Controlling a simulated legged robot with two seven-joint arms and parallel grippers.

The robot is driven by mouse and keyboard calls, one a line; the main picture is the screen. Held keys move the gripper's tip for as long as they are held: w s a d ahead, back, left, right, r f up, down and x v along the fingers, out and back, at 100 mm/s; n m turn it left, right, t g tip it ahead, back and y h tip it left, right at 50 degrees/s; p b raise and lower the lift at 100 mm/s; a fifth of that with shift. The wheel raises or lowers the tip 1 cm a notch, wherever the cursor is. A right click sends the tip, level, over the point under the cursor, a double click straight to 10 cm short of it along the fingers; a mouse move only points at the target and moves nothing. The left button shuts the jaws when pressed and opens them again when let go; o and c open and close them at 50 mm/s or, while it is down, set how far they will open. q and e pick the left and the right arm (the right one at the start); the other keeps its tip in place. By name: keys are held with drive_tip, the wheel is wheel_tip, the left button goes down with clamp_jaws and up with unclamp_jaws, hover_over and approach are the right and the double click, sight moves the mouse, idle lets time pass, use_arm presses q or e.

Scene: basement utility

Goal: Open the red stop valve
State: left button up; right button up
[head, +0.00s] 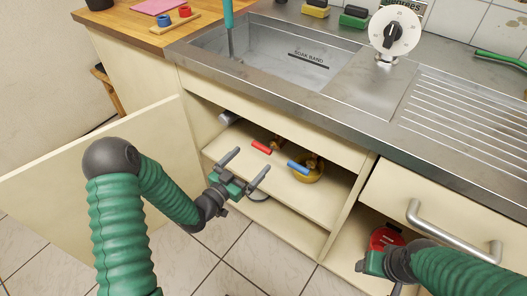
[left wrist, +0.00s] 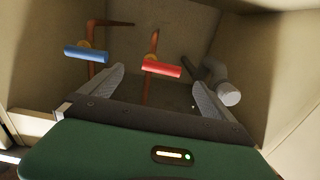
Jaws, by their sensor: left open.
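The red stop valve (head: 262,146) has a bar-shaped red handle on a copper pipe, inside the open cupboard under the sink. It also shows in the left wrist view (left wrist: 161,68), crosswise between and beyond my fingertips. A blue-handled valve (head: 298,167) is beside it; in the left wrist view its blue bar (left wrist: 87,55) lies left of my fingers. My left gripper (head: 252,160) is open and empty at the cupboard front, with a gap to the red handle. My right gripper (head: 372,264) is low at the right, partly hidden by its arm; its jaws are unclear.
The cupboard door (head: 95,150) stands open at the left. A shelf (head: 275,190) lies below the valves, and a yellow round item (head: 309,176) is by the blue one. A grey pipe (left wrist: 228,92) runs near my right-hand finger. A red object (head: 385,237) is near my right gripper.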

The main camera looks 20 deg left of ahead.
sight(260, 149)
use_arm(q)
drive_tip(key=b+x, duration=0.2)
drive_tip(key=x, duration=0.5)
drive_tip(key=shift+a+f, duration=0.2)
drive_tip(key=shift+w+d+r, duration=0.1)
drive_tip(key=shift+w+d, duration=0.05)
drive_tip(key=shift+w, duration=0.2)
drive_tip(key=c, duration=1.9)
